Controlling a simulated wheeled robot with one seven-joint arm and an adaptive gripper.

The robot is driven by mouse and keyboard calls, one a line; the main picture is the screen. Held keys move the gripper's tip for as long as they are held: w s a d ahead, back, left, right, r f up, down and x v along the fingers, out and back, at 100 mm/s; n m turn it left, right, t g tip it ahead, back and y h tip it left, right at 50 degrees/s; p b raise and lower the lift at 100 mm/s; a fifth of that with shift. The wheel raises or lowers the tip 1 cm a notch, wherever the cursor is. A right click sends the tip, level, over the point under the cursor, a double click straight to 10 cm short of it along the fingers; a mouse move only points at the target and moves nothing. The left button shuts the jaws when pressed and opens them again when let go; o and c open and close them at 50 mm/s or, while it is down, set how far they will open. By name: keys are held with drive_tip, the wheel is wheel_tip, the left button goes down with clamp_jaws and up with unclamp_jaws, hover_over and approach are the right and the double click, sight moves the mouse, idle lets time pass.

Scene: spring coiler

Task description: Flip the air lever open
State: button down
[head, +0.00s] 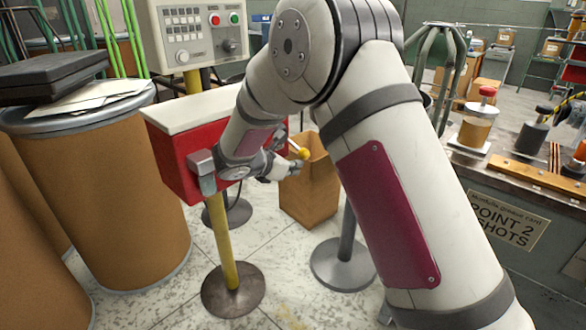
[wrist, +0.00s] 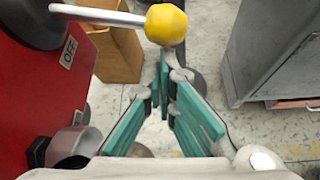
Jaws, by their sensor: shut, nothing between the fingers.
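The air lever is a pale rod (wrist: 105,15) with a yellow ball knob (wrist: 166,25), running sideways from a dark round pivot (wrist: 38,18) on the red box (wrist: 30,95). An OFF label (wrist: 69,51) is on the box face below the pivot. In the head view the knob (head: 304,153) shows at the right of the red box (head: 172,163), and my arm hides most of the lever. My gripper (wrist: 165,72) is shut and empty, its teal-padded fingertips just short of the knob in the wrist view. I cannot tell whether they touch it. It also shows in the head view (head: 297,167).
A cardboard box (head: 312,195) stands on the floor behind my gripper. A control panel (head: 195,35) rises behind the red box. Large brown drums (head: 105,190) stand at left. A grey workbench (head: 520,225) is at right. Some bare floor lies between.

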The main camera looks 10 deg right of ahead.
drive_tip(key=shift+s+r+p, duration=0.1)
drive_tip(key=shift+r+p, duration=0.15)
drive_tip(key=shift+p, duration=0.55)
drive_tip(key=shift+s+d+r+n+g+h+p, duration=0.2)
drive_tip(key=shift+r+n+g+h+p, duration=0.15)
drive_tip(key=shift+p, duration=0.7)
drive_tip(key=shift+s+d+r+n+g+h+p, duration=0.15)
drive_tip(key=shift+r+n+g+h+p, duration=0.2)
drive_tip(key=shift+r+p, duration=0.95)
drive_tip(key=shift+s+d+r+n+g+h+p, duration=0.15)
drive_tip(key=shift+r+n+g+p, duration=0.35)
drive_tip(key=shift+p, duration=1.45)
drive_tip(key=shift+s+d+r+n+g+h+p, duration=0.1)
drive_tip(key=shift+s+r+n+g+h+p, duration=0.3)
drive_tip(key=shift+r+p, duration=1)
drive_tip(key=shift+w+f, duration=0.2)
drive_tip(key=shift+f, duration=0.05)
drive_tip(key=shift+a, duration=0.1)
drive_tip(key=v, duration=1.1)
drive_tip(key=shift+s+a+r, duration=0.2)
drive_tip(key=shift+s+r, duration=0.1)
drive_tip(key=shift+s, duration=0.05)
